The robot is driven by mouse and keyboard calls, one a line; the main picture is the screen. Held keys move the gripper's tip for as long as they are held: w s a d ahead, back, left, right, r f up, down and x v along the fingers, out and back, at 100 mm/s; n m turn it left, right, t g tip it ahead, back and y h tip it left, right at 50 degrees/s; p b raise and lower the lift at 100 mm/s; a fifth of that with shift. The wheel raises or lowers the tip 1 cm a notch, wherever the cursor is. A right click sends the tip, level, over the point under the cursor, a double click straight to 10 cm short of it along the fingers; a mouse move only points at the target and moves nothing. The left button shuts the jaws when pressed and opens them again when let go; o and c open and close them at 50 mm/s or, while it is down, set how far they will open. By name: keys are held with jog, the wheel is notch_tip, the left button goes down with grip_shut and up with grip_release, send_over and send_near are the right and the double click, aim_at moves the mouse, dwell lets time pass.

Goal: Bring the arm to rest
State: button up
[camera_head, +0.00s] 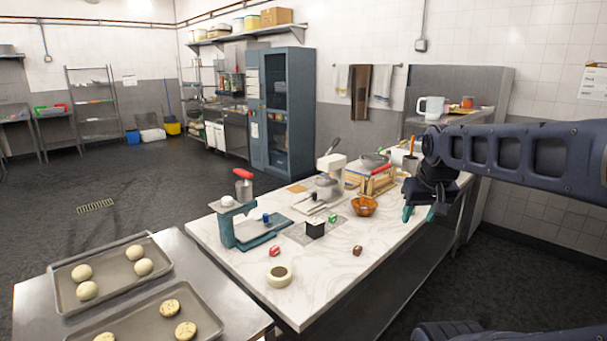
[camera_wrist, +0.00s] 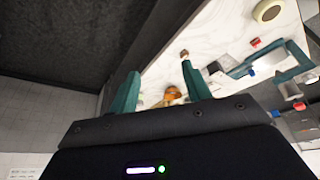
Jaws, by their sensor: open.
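My gripper (camera_head: 420,214) is at the right end of the marble-topped table, its fingers pointing down near the table's right edge. In the wrist view my gripper (camera_wrist: 158,90) has its two teal fingers wide apart with nothing between them. An orange bowl (camera_head: 363,206) stands on the table to the left of my gripper; it also shows past the fingers in the wrist view (camera_wrist: 172,94). My dark arm reaches in from the right side of the head view.
The marble table (camera_head: 325,265) holds a teal scale-like device (camera_head: 250,228), a roll of tape (camera_head: 279,275), a small brown block (camera_head: 357,250) and a white mixer (camera_head: 330,170). Trays of dough (camera_head: 112,270) lie at front left. A counter with a white pitcher (camera_head: 431,107) stands behind my gripper.

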jog(key=shift+s+f, duration=0.35)
jog(key=shift+s, duration=0.2)
